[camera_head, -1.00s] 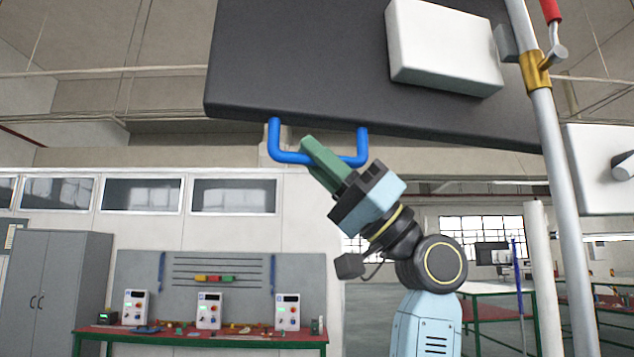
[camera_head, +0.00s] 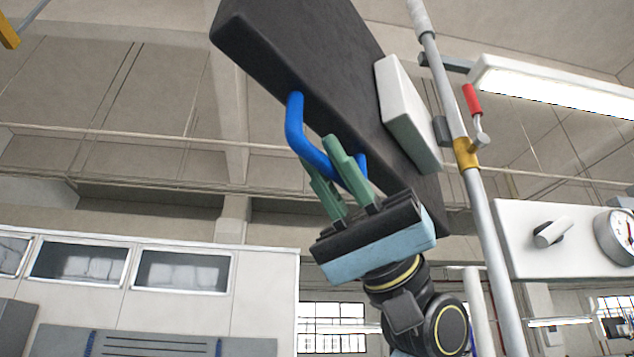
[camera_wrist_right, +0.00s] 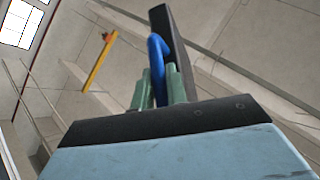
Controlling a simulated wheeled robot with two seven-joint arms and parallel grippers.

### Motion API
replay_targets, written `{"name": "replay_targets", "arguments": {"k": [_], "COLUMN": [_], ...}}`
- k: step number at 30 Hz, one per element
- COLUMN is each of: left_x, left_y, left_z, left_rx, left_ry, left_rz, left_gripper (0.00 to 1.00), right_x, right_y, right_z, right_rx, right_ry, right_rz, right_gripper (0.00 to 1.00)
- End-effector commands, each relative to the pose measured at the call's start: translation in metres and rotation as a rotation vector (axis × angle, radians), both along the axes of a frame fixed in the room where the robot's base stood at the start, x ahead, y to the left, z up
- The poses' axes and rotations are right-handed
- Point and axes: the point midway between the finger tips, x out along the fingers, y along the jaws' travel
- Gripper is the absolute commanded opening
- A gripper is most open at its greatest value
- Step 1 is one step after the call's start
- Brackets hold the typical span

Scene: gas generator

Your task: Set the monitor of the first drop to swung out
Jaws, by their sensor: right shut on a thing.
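The monitor (camera_head: 300,75) is a large dark panel with a white box (camera_head: 407,112) on its back, hanging high in the head view. It is seen at a steep angle, turned partly edge-on. A blue U-shaped handle (camera_head: 296,125) sticks out of its lower edge. My right gripper (camera_head: 338,165) has its green fingers on either side of the handle and is shut on it. In the right wrist view the blue handle (camera_wrist_right: 157,62) runs down between the green fingers, with the dark monitor (camera_wrist_right: 178,75) behind it. My left gripper is not in view.
A grey vertical pipe (camera_head: 477,205) with a yellow collar and a red-handled valve (camera_head: 473,105) stands right of the monitor. A white box with a gauge (camera_head: 617,237) is further right. Open air lies left of the monitor. White cabinets (camera_head: 160,290) stand behind.

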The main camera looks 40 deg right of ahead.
Motion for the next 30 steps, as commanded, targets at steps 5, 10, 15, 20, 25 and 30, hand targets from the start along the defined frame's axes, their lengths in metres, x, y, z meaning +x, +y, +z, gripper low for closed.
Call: {"name": "replay_targets", "arguments": {"k": [5, 10, 15, 20, 25, 30], "left_x": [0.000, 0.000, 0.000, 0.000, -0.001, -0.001], "left_y": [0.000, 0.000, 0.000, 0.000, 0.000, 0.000], "left_z": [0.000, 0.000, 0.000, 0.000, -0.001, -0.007], "left_rx": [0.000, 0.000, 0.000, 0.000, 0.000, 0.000], "left_ry": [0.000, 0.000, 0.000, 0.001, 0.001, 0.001], "left_rz": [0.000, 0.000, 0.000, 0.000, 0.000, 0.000], "left_gripper": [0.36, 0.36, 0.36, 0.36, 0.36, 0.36], "right_x": [-0.004, -0.005, -0.004, -0.003, -0.003, 0.000], "right_y": [-0.001, -0.001, -0.001, -0.001, -0.002, -0.015], "right_z": [0.001, 0.001, 0.001, 0.001, -0.001, -0.015], "right_rx": [0.002, 0.001, 0.002, 0.001, 0.001, 0.001], "right_ry": [-0.002, -0.003, -0.003, -0.002, -0.001, 0.001], "right_rz": [0.015, 0.016, 0.014, 0.012, 0.010, 0.008], "right_gripper": [0.00, 0.00, 0.30, 0.36, 0.36, 0.36]}}
